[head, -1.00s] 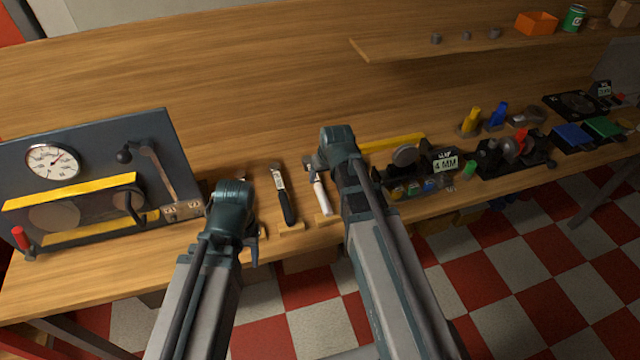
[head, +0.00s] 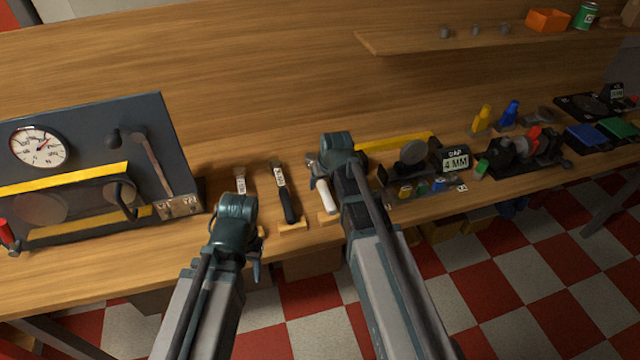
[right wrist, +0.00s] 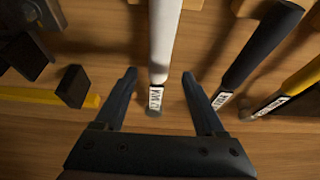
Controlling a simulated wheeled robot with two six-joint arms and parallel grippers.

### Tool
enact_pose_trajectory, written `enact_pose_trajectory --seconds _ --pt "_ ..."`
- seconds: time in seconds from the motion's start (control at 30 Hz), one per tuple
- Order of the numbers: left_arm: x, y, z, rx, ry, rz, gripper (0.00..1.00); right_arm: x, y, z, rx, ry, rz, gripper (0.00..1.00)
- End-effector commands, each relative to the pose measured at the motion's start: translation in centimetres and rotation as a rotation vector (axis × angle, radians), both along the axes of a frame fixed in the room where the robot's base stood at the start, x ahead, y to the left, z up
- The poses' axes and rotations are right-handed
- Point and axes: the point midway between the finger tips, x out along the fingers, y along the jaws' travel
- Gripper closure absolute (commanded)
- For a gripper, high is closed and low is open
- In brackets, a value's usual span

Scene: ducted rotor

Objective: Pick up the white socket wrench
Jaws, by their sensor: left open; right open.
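The white socket wrench (head: 326,196) lies on the bench in the head view, partly hidden by my right arm. In the right wrist view its white handle (right wrist: 164,45) runs down from the top edge to a labelled end between the open fingers. My right gripper (right wrist: 160,76) is open, with one finger on each side of the wrench; I see gaps on both sides. In the head view my right gripper (head: 316,175) is mostly hidden by its own wrist.
A black-handled tool (head: 286,195) lies just left of the wrench, with another tool (head: 240,180) further left. A gauge panel (head: 80,165) stands at the left. A fixture marked 4 MM (head: 455,162) stands right of my right arm. The bench behind is clear.

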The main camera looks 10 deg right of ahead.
Motion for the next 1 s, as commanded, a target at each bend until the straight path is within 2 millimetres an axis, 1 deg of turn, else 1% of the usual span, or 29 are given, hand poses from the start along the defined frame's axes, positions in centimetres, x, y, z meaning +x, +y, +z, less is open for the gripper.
enact_pose_trajectory --seconds 0.03,0.33,0.43,0.67,0.7,0.77,0.8,0.97,1.0 --pt "0.0 0.0 -0.8 0.0 0.0 0.0 0.5 0.2 0.0 -0.8 0.0 0.0 0.0 0.28" --pt "0.0 0.0 -4.3 0.0 0.0 0.0 0.5 1.5 -0.2 -4.3 0.0 0.0 0.0 0.28" --pt "0.0 0.0 -4.6 0.0 0.0 0.0 0.5 1.7 -0.1 -4.6 0.0 0.0 0.0 0.28" --pt "0.0 0.0 -4.4 0.0 0.0 0.0 0.5 1.7 -0.1 -4.4 0.0 0.0 0.0 0.28" --pt "0.0 0.0 -4.4 0.0 0.0 0.0 0.5 1.7 -0.1 -4.4 0.0 0.0 0.0 0.35" --pt "0.0 0.0 -4.4 0.0 0.0 0.0 0.5 1.7 -0.1 -4.4 0.0 0.0 0.0 0.46" --pt "0.0 0.0 -4.4 0.0 0.0 0.0 0.5 1.7 -0.1 -4.4 0.0 0.0 0.0 0.53" --pt "0.0 0.0 -4.4 0.0 0.0 0.0 0.5 1.7 -0.1 -4.4 0.0 0.0 0.0 0.82" --pt "0.0 0.0 -4.4 0.0 0.0 0.0 0.5 1.7 -0.1 -4.4 0.0 0.0 0.0 0.89"
